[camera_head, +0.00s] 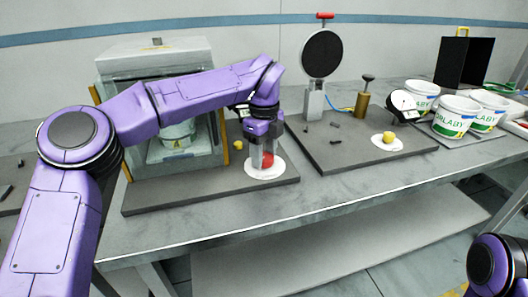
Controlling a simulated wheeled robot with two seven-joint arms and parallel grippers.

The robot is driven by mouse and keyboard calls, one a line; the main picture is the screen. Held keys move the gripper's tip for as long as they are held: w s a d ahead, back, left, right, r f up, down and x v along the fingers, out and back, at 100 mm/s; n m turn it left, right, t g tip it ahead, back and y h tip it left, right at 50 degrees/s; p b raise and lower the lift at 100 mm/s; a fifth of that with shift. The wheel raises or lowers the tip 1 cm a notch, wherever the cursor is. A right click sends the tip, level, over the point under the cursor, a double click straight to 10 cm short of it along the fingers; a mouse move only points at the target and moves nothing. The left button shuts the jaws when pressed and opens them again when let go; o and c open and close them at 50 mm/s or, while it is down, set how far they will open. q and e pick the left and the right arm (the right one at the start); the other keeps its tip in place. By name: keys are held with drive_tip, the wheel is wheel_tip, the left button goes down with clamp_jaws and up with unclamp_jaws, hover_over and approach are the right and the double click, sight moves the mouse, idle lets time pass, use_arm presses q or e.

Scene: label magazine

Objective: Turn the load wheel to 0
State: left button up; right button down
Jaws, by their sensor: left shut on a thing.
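My left gripper (264,160) reaches down from above over a white round dial (279,172) on the left dark board. It is shut on a red knob (268,162) in the middle of that dial, probably the load wheel. The fingers hide much of the knob, and the dial's marks are too small to read. A second white dial (379,146) with a yellow knob (389,137) lies on the right board, apart from the gripper. My right gripper is out of view; only part of my right arm shows at the lower right.
A grey cabinet (155,60) stands behind my left arm. A black disc on a stand (321,54), a brass piece (362,103) and a small gauge (403,101) stand on the right board (340,155). White labelled tubs (455,117) stand at the right. The table's front strip (320,200) is clear.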

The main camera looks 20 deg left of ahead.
sight(264, 156)
use_arm(q)
drive_tip(key=o, duration=1)
drive_tip(key=shift+o, duration=0.2)
wheel_tip(264, 156, up, 10)
drive_tip(key=p, duration=0.1)
drive_tip(key=shift+r, duration=0.25)
